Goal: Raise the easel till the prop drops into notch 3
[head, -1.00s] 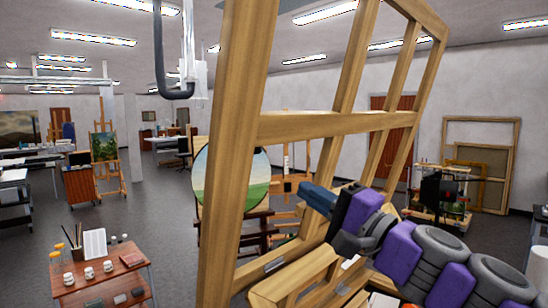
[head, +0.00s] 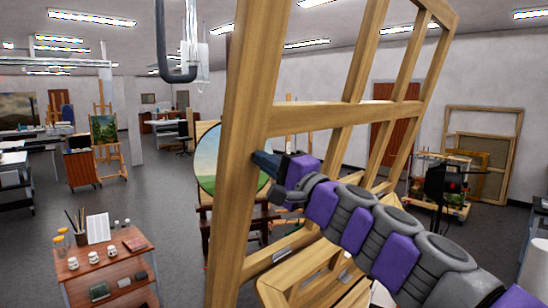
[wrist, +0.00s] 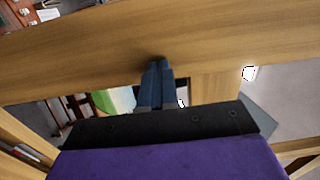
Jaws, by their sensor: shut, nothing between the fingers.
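The wooden easel (head: 340,118) stands close in front of me, a tall tilted frame with a thick left upright and a crossbar. My gripper (head: 256,158) is at the inner side of the left upright, just below the crossbar. In the wrist view my gripper (wrist: 156,68) is shut and empty, its fingertips against or very near a wide wooden beam (wrist: 110,48). I cannot tell contact for sure. The lower wooden frame (head: 310,275) shows at the easel's foot, partly behind my arm. The prop and its notches cannot be made out.
A small red-brown table (head: 105,268) with jars, cups and brushes stands at lower left. A round landscape painting (head: 207,165) is behind the left upright. A cart (head: 440,190) and leaning frames (head: 490,150) stand at right. The grey floor between is open.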

